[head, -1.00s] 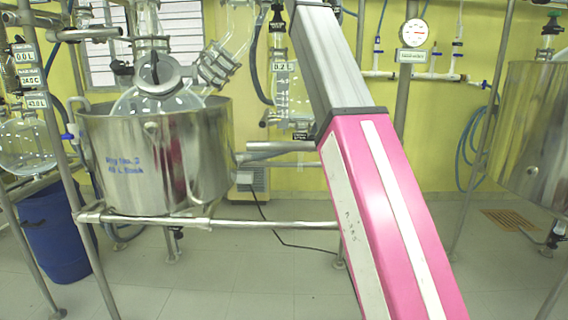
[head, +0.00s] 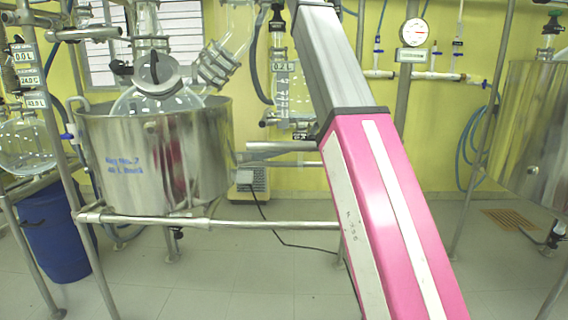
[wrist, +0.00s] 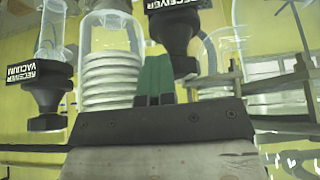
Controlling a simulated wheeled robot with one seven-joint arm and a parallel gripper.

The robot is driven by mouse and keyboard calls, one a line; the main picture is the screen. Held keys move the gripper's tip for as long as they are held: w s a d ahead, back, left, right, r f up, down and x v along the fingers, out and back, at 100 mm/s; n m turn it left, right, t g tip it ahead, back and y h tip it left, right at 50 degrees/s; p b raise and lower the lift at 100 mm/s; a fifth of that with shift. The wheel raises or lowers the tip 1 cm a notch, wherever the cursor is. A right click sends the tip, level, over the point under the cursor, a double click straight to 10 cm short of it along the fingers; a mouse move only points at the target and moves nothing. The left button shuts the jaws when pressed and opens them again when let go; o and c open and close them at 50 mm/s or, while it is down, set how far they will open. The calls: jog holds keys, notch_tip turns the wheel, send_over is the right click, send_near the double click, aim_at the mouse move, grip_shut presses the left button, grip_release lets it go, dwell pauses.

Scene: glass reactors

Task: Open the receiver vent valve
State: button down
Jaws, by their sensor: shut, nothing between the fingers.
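My gripper (wrist: 156,78) shows in the wrist view with its two green fingers shut together and empty. Just to the right of the fingertips is a black valve knob (wrist: 180,52) under a black tag reading RECEIVER, its second line cut off by the top edge. I cannot tell whether the fingers touch this knob. A second black valve (wrist: 42,100), tagged RECEIVER VACUUM, is at the left. A clear ribbed glass piece (wrist: 110,65) stands between them. In the head view the receiver glass (head: 290,90) with the 0.2 L label is beside my arm, which hides my gripper.
A steel vessel (head: 150,165) on a pipe frame (head: 250,223) is at left, with a blue drum (head: 55,235) behind. A gauge (head: 414,32) and valved pipe (head: 430,75) are on the yellow wall. Another steel vessel (head: 530,135) is at right. Open floor lies below.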

jog(key=shift+r, duration=0.15)
notch_tip(320, 180, up, 6)
jog(key=shift+s+d+f, duration=0.1)
dwell(0.4)
jog(key=a+f, duration=0.3)
jog(key=f, duration=0.3)
jog(key=shift+w+a, duration=0.3)
jog(key=shift+a, duration=0.1)
dwell(0.4)
jog(key=shift+f, duration=0.15)
